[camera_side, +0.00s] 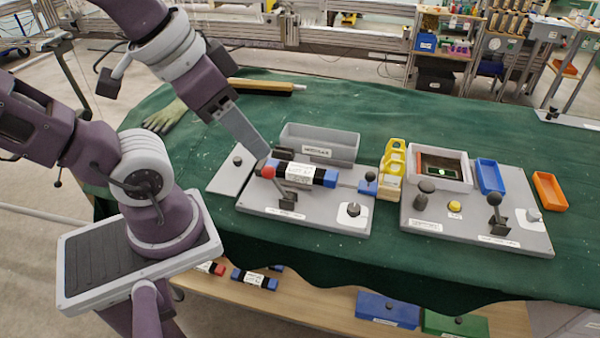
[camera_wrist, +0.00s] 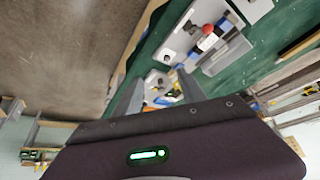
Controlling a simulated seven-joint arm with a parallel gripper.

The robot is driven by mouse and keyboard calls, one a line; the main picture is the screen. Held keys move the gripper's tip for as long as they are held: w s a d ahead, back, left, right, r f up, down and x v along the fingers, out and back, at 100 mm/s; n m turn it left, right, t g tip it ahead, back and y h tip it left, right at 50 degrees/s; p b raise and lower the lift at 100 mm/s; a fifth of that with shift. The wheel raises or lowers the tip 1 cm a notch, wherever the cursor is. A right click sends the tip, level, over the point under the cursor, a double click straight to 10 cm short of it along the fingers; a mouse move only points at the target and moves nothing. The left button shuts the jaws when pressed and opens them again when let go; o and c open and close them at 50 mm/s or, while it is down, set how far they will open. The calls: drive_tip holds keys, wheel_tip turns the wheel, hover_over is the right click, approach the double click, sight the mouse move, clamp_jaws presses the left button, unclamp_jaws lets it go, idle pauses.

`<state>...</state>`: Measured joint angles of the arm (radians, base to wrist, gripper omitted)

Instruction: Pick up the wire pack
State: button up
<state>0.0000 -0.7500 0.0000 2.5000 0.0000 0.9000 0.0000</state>
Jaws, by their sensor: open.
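The wire pack (camera_side: 305,174) is a cylinder with a white label and dark and blue ends. It lies in the grey left fixture (camera_side: 345,225), behind a lever with a red ball knob (camera_side: 268,172). My gripper (camera_side: 262,152) slants down over the left end of this fixture, near the knob; I cannot tell whether it touches anything. In the wrist view its two grey fingers (camera_wrist: 160,80) stand apart with no pack between them. The fixture and the red knob (camera_wrist: 208,29) show beyond them, small and blurred.
A grey labelled bin (camera_side: 320,146) stands behind the fixture. A yellow holder (camera_side: 392,170) and a second fixture (camera_side: 470,225) are to the right, with blue (camera_side: 490,177) and orange (camera_side: 550,191) trays. More packs (camera_side: 254,279) lie on the lower shelf. A glove (camera_side: 165,116) lies at the back left.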

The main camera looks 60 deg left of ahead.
drive_tip(key=shift+o, duration=0.4)
drive_tip(key=o, duration=0.3)
